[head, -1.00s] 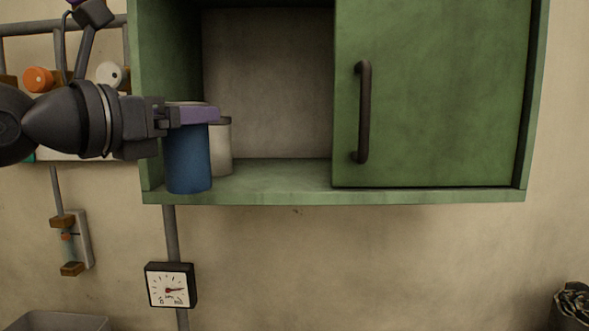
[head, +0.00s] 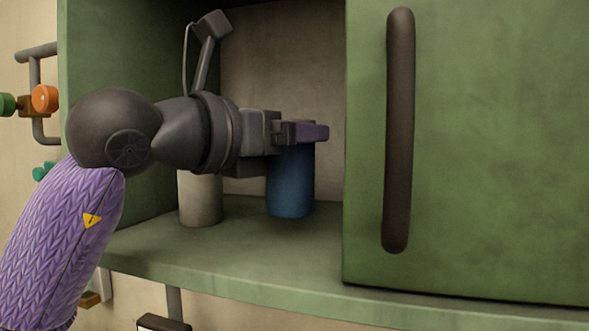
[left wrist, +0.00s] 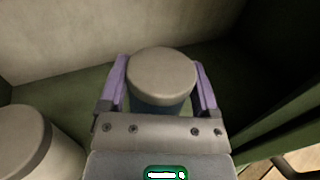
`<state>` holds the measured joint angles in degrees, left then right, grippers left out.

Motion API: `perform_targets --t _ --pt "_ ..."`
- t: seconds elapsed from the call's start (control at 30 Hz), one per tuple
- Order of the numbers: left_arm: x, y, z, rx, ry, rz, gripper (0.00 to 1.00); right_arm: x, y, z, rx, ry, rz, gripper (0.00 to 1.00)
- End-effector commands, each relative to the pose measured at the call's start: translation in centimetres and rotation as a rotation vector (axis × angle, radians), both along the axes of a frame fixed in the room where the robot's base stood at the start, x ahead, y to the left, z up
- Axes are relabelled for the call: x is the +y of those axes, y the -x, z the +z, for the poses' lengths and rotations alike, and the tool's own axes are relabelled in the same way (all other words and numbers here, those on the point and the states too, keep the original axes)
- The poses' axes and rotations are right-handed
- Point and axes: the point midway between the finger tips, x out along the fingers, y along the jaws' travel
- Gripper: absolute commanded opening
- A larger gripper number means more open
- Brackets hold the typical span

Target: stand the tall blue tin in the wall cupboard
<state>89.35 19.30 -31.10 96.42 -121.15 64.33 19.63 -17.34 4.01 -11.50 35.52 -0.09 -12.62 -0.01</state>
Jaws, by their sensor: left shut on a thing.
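The tall blue tin (head: 290,185) is upright inside the open left part of the green wall cupboard (head: 230,255), just above or on its floor; I cannot tell which. My left gripper (head: 312,132) is shut on it near its top. In the left wrist view the purple fingers lie on both sides of the tin's pale lid (left wrist: 162,76). My right gripper is not in view.
A pale grey tin (head: 201,198) stands on the cupboard floor to the left of the blue tin, and it also shows in the left wrist view (left wrist: 35,145). The green door (head: 480,150) with a dark handle (head: 399,130) covers the right part. The cupboard floor in front of the tins is clear.

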Motion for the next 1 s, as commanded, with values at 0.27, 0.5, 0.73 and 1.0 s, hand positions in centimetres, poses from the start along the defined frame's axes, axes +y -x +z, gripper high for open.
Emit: perform_targets --t 0.27,0.5,0.73,1.0 --pt "0.0 0.0 -2.0 -0.001 0.001 0.0 0.0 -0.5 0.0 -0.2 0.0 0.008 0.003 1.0" --pt "0.0 0.0 -2.4 0.0 0.0 0.0 0.86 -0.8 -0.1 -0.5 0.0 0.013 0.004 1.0" --pt "0.0 0.0 -2.3 0.0 0.0 0.0 1.0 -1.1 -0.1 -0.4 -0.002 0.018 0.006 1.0" --pt "1.9 1.7 -2.4 -0.004 0.001 0.003 1.0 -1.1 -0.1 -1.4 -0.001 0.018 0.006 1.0"
